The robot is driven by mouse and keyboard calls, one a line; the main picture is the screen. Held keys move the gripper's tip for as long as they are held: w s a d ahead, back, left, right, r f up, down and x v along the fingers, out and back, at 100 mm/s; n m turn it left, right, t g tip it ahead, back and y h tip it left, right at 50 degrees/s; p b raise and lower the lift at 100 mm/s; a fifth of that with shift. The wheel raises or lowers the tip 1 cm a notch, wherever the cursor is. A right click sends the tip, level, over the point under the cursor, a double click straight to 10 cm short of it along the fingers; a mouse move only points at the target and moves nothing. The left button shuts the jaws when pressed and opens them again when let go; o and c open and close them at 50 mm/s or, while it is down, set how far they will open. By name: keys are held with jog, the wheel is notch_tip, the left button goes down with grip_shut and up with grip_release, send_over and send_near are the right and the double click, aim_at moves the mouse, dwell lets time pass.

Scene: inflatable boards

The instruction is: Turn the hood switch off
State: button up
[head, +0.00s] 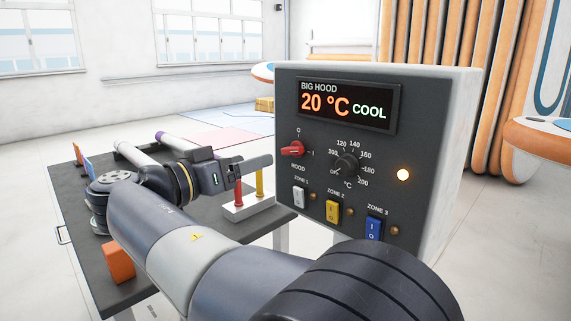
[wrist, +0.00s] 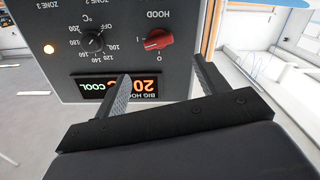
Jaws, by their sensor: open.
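The hood switch (head: 293,149) is a red rotary knob at the left of the dark control panel (head: 430,130). Its handle lies roughly level, in line with the I mark at its right; the O mark is above it. The switch also shows in the wrist view (wrist: 159,41), upside down, beyond my fingertips and between their lines. My gripper (head: 262,162) is open and empty, to the left of the panel and a little lower than the switch. In the wrist view its two fingers (wrist: 164,76) stand apart, and a gap to the switch seems to remain.
The display (head: 345,105) reads BIG HOOD 20 °C COOL. A temperature dial (head: 346,165) sits right of the switch, with a lit orange lamp (head: 403,174). White (head: 299,197), yellow (head: 333,211) and blue (head: 374,229) zone switches are below. A dark table (head: 65,200) stands behind my arm.

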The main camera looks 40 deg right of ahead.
aim_at(288, 148)
jog(key=d, duration=1)
jog(key=shift+w+d, duration=0.35)
jog(key=shift+w, duration=0.05)
jog(key=shift+c, duration=0.3)
jog(key=c, duration=0.9)
